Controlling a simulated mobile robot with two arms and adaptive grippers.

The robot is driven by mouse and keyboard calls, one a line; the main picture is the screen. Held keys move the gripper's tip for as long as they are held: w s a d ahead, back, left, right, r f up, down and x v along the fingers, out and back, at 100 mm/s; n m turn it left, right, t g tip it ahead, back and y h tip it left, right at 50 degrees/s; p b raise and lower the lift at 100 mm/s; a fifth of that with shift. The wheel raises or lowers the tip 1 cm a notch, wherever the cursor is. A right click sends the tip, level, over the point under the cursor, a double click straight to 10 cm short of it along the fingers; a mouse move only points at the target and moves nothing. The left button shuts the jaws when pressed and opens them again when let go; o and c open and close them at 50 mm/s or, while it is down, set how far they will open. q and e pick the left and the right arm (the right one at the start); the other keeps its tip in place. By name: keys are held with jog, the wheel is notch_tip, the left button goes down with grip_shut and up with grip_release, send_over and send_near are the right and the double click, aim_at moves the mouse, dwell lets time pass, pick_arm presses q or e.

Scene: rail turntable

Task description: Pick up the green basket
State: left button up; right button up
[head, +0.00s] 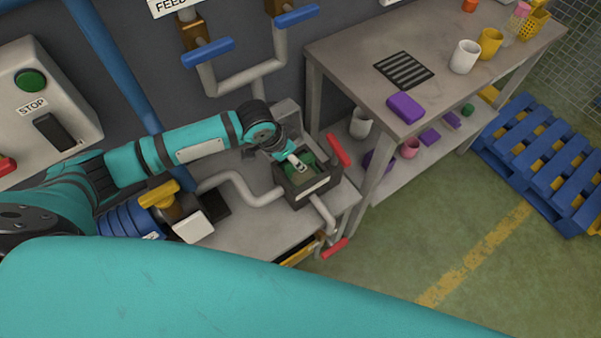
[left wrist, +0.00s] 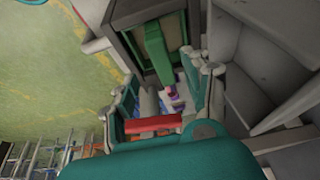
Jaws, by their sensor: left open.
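The green basket (head: 310,159) shows only in part in the head view, inside a dark grey open-topped box (head: 309,194) on the low grey bench. In the left wrist view, a broad green bar of the basket (left wrist: 155,52) crosses the grey box opening. My left gripper (head: 299,164) is over the box opening, with its fingers apart and nothing seen held between them. In the left wrist view, the fingers (left wrist: 165,78) are on either side of the bar's near end. I cannot tell whether they touch it. My right gripper is not in view.
Red-handled valves (head: 339,150) stand close beside the box, with pipes around it. A grey worktable (head: 345,57) with mugs and a purple block is to the right. A blue pallet (head: 545,160) lies beyond it. The green floor in front is clear.

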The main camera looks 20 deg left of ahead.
pick_arm(q)
jog(key=shift+w+d+f, duration=0.15)
jog(key=shift+w+f, duration=0.05)
jog(key=shift+f, duration=0.35)
jog(key=shift+w+f, duration=0.1)
jog(key=shift+f, duration=0.25)
jog(key=x, duration=0.3)
jog(key=shift+w+f+p, duration=0.2)
jog(key=shift+f+p, duration=0.1)
jog(key=shift+w+d+f, duration=0.1)
jog(key=shift+f, duration=0.3)
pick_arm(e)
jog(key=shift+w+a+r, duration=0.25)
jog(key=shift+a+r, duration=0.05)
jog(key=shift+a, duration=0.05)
pick_arm(q)
grip_shut()
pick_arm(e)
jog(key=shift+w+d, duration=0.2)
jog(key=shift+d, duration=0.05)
pick_arm(q)
jog(key=shift+r, duration=0.1)
